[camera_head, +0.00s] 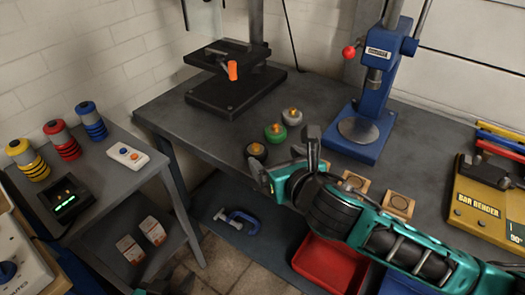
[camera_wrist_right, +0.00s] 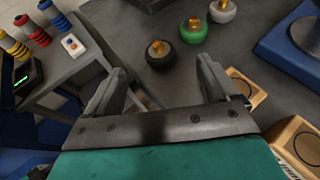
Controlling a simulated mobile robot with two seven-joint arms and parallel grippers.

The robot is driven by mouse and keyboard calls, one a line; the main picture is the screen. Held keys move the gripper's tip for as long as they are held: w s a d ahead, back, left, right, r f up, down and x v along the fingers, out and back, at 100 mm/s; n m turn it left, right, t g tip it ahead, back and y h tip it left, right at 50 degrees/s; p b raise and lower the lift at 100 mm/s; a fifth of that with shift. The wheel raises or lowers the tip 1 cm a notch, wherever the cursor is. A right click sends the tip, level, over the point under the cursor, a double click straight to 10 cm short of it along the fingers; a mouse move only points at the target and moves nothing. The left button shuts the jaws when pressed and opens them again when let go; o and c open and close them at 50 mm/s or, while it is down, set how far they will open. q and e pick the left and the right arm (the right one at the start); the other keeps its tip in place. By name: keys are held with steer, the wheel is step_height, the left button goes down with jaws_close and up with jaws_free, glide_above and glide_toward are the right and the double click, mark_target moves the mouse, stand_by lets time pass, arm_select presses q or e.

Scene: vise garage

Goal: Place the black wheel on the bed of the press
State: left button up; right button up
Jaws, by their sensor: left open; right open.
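The black wheel (camera_head: 257,152) with an orange-brown hub stands near the front edge of the workbench; it also shows in the right wrist view (camera_wrist_right: 158,58). The blue press (camera_head: 372,100) stands to its right, with a round grey bed (camera_head: 358,130) that looks bare. Part of the bed shows at the right of the wrist view (camera_wrist_right: 308,36). My right gripper (camera_head: 285,157) is open and empty, just short of the black wheel, which appears beyond the gap between its fingers in the wrist view.
Green (camera_head: 275,132) and white (camera_head: 292,117) wheels stand behind the black one. A black drill-press base (camera_head: 236,92) is at the back. The bench between wheels and press is clear.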

mark_target(257, 147)
steer(key=b+x, duration=0.1)
steer(key=x, duration=0.6)
steer(key=shift+w+a+f, duration=0.1)
steer(key=shift+w+f, duration=0.1)
steer(key=shift+s+a+f+b+x, duration=0.1)
steer(key=shift+b+x, duration=0.1)
steer(key=shift+x, duration=0.65)
steer(key=shift+s+a+f+b+x, duration=0.1)
steer(key=shift+f+b+x, duration=0.05)
steer(key=shift+x, duration=0.75)
steer(key=shift+s+a+f+b+x, duration=0.1)
steer(key=shift+b+x, duration=0.1)
steer(key=shift+x, duration=0.65)
steer(key=shift+w, duration=0.1)
steer(key=shift+c, duration=0.5)
steer(key=c, duration=0.3)
steer(key=shift+r, duration=0.1)
steer(key=c, duration=0.9)
